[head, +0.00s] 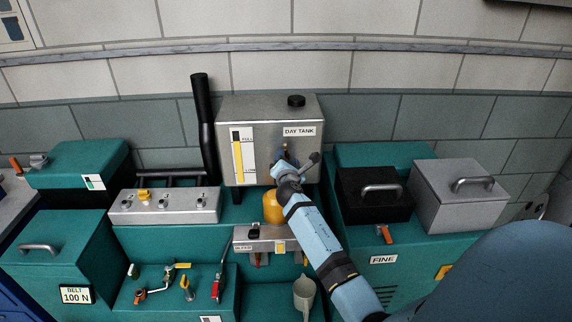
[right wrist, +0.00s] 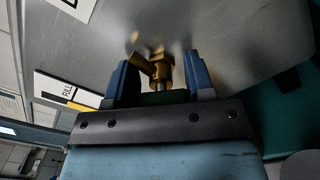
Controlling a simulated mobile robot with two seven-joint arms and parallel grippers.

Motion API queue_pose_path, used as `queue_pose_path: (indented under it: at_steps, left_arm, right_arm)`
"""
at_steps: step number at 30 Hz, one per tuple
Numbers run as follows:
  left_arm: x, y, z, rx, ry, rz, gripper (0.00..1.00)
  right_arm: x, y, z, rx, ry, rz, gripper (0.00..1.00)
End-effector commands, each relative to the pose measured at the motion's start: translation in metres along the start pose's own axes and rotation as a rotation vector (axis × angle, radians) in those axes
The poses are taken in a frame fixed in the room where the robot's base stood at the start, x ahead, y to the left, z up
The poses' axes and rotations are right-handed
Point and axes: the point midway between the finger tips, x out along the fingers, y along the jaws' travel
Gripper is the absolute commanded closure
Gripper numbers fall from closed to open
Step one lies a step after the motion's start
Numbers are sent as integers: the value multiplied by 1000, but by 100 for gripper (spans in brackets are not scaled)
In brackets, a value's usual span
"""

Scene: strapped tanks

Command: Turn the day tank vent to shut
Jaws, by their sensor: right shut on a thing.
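The day tank (head: 268,112) is a steel box with a "DAY TANK" label and a yellow-filled level gauge, standing at the back centre. My right gripper (head: 284,158) is at the lower right of its front face and hides most of the fitting there. In the right wrist view, a brass valve (right wrist: 160,66), which I take to be the day tank vent, stands out from the steel face. My right gripper (right wrist: 160,88) is shut on its dark green handle, with one blue finger on each side. The handle's exact turn is hard to tell. My left gripper is out of view.
A black box (head: 374,194) and a grey box (head: 460,194) stand to the right. A steel panel (head: 164,205) with knobs is at left.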

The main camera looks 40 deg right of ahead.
Motion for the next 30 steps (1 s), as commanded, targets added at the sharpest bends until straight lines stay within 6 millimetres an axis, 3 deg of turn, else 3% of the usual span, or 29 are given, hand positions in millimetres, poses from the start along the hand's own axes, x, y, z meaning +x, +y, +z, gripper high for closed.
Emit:
queue_pose_path:
  at_steps: [18,30]
  left_arm:
    - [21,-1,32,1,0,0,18]
    - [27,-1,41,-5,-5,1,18]
  right_arm:
    - [-1,-5,-4,575,2,-2,75]
    - [-1,-5,-4,823,2,-2,75]
